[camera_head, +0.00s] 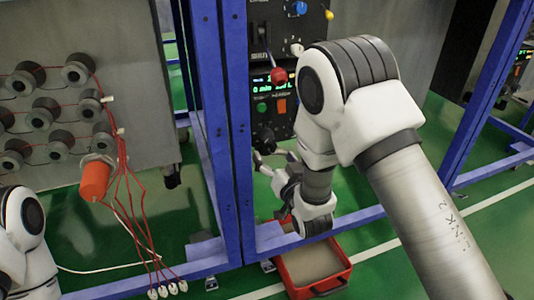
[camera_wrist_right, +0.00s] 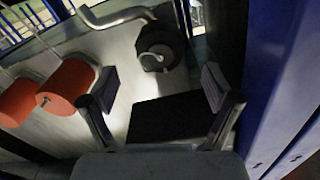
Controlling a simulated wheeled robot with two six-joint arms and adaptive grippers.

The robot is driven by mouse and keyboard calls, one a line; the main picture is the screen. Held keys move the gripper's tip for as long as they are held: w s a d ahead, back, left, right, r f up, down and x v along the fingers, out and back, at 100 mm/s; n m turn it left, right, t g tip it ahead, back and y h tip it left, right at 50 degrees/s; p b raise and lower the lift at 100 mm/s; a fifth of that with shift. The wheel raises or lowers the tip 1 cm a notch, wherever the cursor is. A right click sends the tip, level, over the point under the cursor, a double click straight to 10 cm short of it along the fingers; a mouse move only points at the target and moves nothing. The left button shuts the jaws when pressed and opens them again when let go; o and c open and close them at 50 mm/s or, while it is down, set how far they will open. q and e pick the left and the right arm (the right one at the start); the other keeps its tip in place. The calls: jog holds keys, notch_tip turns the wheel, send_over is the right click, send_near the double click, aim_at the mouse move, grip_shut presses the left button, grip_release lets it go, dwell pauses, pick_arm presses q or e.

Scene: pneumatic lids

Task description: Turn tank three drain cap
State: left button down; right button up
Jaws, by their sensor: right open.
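In the right wrist view a round black cap-like part (camera_wrist_right: 160,40) with a small metal hook sits on a pale surface, beyond and between my fingertips. I cannot tell whether it is the tank three drain cap, as no tank number is readable. My right gripper (camera_wrist_right: 160,88) is open, with nothing between its fingers and apart from the black part. In the head view the right gripper (camera_head: 271,162) is beside the blue frame, just below a dark round part (camera_head: 264,137) under the control panel. My left gripper is out of view; only part of the left arm shows.
Blue frame posts (camera_head: 228,130) stand close left of my right gripper. A red tray (camera_head: 313,270) lies on the green floor below. An orange cylinder (camera_head: 96,178) with red lines hangs at left. Orange cylinders (camera_wrist_right: 68,82) also show in the right wrist view.

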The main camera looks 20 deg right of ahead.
aim_at(267, 148)
jog(key=w+b, duration=0.2)
jog(key=w, duration=0.4)
jog(key=shift+w+a, duration=0.1)
jog(key=c, duration=1.1)
jog(key=shift+c, duration=0.2)
jog(key=n+p, duration=0.2)
jog(key=n, duration=0.1)
jog(key=shift+r+p, duration=0.15)
jog(key=shift+p, duration=0.25)
jog(key=shift+a+n+p, duration=0.1)
jog(key=shift+n+p, duration=1)
jog(key=shift+n, duration=0.9)
jog(key=shift+f, duration=0.2)
jog(key=o, duration=1.1)
